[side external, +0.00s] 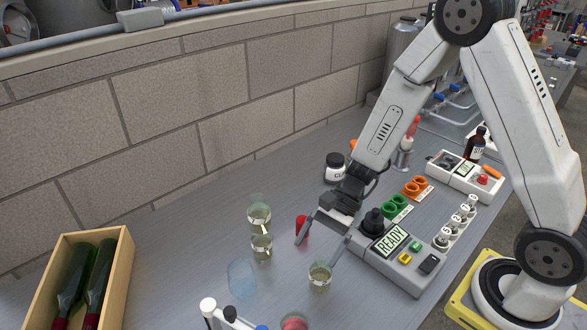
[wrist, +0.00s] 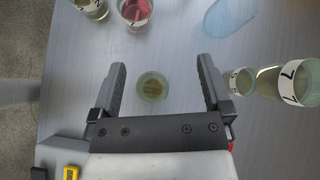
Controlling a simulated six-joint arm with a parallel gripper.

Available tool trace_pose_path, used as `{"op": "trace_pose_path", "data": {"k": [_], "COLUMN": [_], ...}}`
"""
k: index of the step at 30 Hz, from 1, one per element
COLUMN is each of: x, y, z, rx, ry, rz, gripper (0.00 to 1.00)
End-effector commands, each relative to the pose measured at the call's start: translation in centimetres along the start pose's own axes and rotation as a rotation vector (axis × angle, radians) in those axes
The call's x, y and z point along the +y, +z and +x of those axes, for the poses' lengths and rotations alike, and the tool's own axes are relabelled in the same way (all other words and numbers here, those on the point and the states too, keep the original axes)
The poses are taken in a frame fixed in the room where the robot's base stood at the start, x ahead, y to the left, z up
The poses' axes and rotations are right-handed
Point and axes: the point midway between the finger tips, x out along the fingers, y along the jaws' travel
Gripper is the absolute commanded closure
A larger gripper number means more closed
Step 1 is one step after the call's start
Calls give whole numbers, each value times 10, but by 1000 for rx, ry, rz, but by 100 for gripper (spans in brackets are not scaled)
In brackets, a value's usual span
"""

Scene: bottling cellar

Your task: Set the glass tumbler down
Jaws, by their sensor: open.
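A small clear glass tumbler (side external: 320,277) with yellowish liquid stands upright on the grey worktop, close to one fingertip in the side view. In the wrist view the tumbler (wrist: 152,88) shows from above, between the spread fingers, with clear space on both sides. My gripper (side external: 318,250) is open and points down; its fingers (wrist: 161,62) touch nothing that I can see. I cannot tell how far the tips reach down around the tumbler. A bluish, empty-looking glass (side external: 242,278) is to the left, also at the top of the wrist view (wrist: 230,15).
Two glasses with pale liquid (side external: 259,216) (side external: 262,246) are left of my gripper. A glass with red contents (side external: 295,322) is at the front. A red object (side external: 302,226) is behind one finger. The READY panel (side external: 391,242) is close on the right. A bottle crate (side external: 122,285) is far left.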

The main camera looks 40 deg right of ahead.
Motion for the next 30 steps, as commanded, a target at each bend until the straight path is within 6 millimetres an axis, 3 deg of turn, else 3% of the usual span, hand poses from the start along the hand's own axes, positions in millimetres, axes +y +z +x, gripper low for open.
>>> {"op": "trace_pose_path", "data": {"k": [6, 12, 21, 30], "x": [33, 53, 59, 55], "y": [-1, -9, -14, -11], "z": [-26, -56, -102, -121], "rx": [211, 404, 673, 792], "ry": [171, 310, 478, 551], "rz": [-292, -576, -1013, -1234], "gripper": [0, 0, 0, 0]}}
